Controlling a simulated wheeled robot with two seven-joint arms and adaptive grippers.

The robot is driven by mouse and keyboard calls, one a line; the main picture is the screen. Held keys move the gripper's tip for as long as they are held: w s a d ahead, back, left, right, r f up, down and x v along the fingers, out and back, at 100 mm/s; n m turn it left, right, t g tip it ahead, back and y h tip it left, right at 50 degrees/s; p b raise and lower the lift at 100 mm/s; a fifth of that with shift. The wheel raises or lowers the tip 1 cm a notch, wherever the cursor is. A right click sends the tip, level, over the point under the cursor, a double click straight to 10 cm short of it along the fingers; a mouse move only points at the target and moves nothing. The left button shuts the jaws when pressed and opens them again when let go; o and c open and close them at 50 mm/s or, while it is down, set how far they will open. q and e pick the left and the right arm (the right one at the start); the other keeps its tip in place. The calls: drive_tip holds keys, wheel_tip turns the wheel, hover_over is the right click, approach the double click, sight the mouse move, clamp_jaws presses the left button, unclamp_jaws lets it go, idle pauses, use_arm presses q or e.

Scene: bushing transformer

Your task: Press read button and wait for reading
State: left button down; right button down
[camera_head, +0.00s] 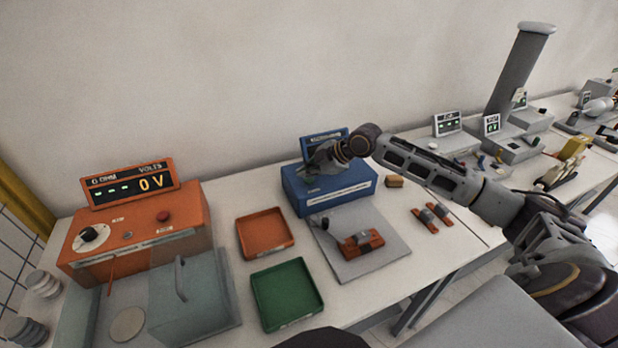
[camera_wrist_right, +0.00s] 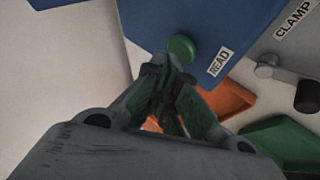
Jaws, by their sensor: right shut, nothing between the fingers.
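The blue meter box (camera_head: 345,198) stands on the table in the middle, with a small display (camera_head: 318,141) at its back that the arm partly covers. My right gripper (camera_head: 318,172) is over the top of the box, shut and empty. In the right wrist view, a round green button (camera_wrist_right: 181,47) sits on the blue surface beside the READ label (camera_wrist_right: 219,62). The fingertips of the right gripper (camera_wrist_right: 165,78) are close to the button; I cannot tell whether they touch it. The reading on the blue display is not legible. My left gripper is not in view.
A grey clamp plate (camera_head: 380,225) with a brown-and-grey part (camera_head: 361,243) lies in front of the box. An orange tray (camera_head: 265,232) and a green tray (camera_head: 286,292) are to its left. An orange tester (camera_head: 140,235) showing 0 V stands far left. Two similar parts (camera_head: 432,217) lie right.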

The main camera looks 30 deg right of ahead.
sight(308, 181)
drive_tip(key=shift+r, duration=0.35)
drive_tip(key=shift+r+p, duration=0.15)
drive_tip(key=shift+p, duration=0.2)
drive_tip(key=shift+r+p, duration=2.25)
drive_tip(key=shift+r, duration=0.15)
drive_tip(key=shift+f, duration=0.1)
